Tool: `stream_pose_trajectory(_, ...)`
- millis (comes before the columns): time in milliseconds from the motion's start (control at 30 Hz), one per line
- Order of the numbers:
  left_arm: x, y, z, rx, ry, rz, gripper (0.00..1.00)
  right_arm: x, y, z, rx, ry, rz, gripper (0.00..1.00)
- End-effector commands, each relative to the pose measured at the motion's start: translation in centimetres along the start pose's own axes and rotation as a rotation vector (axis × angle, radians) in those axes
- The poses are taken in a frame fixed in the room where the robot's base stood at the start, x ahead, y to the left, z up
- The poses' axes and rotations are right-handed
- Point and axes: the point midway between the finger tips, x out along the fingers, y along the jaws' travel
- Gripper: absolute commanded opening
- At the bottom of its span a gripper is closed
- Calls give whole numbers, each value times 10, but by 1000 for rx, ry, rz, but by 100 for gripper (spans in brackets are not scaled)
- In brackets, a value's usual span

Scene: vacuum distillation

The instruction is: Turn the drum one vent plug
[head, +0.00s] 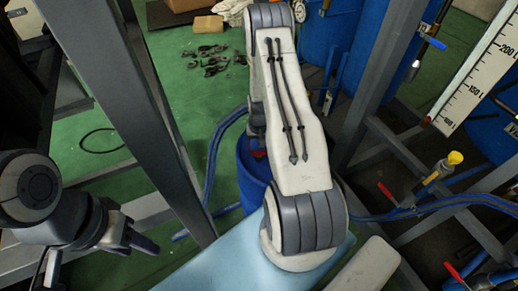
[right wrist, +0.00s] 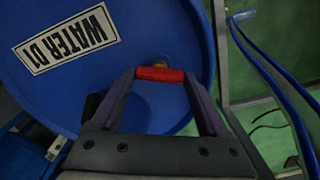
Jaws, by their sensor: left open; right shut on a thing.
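Drum one (right wrist: 160,110) is a blue drum with a white label (right wrist: 70,40) reading "WATER D1", upside down in the right wrist view. Its vent plug (right wrist: 160,74) has a red bar with a brass-coloured part behind it. My right gripper (right wrist: 159,76) is shut on the red bar, one finger at each end. In the head view, a blue drum (head: 250,178) shows beneath my right arm with a bit of red on top; my arm hides the right gripper there. My left gripper (head: 140,238) is open and empty at lower left, away from the drum.
Grey steel posts (head: 130,110) stand left and right of my right arm. Blue hoses (head: 213,165) run beside the drum. A yellow-capped valve (head: 440,170) and a litre scale (head: 480,75) are at right. Dark loose parts (head: 212,60) lie on the green floor.

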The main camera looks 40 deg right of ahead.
Motion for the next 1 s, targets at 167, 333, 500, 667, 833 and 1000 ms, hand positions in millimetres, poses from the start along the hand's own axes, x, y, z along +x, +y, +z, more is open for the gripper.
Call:
stream_pose_trajectory(167,0,0,0,0,0,0,50,-1,0,0,-167,-1,0,22)
stream_pose_trajectory(333,0,0,0,0,0,0,50,-1,0,0,-329,-2,0,22)
stream_pose_trajectory(500,0,0,0,0,0,0,50,-1,0,0,-488,-2,0,22)
stream_pose_trajectory(667,0,0,0,0,0,0,50,-1,0,0,-627,-2,0,22)
stream_pose_trajectory(833,0,0,0,0,0,0,50,-1,1,0,-751,-2,0,22)
stream_pose_trajectory(1000,0,0,0,0,0,0,50,-1,1,0,-842,-2,0,22)
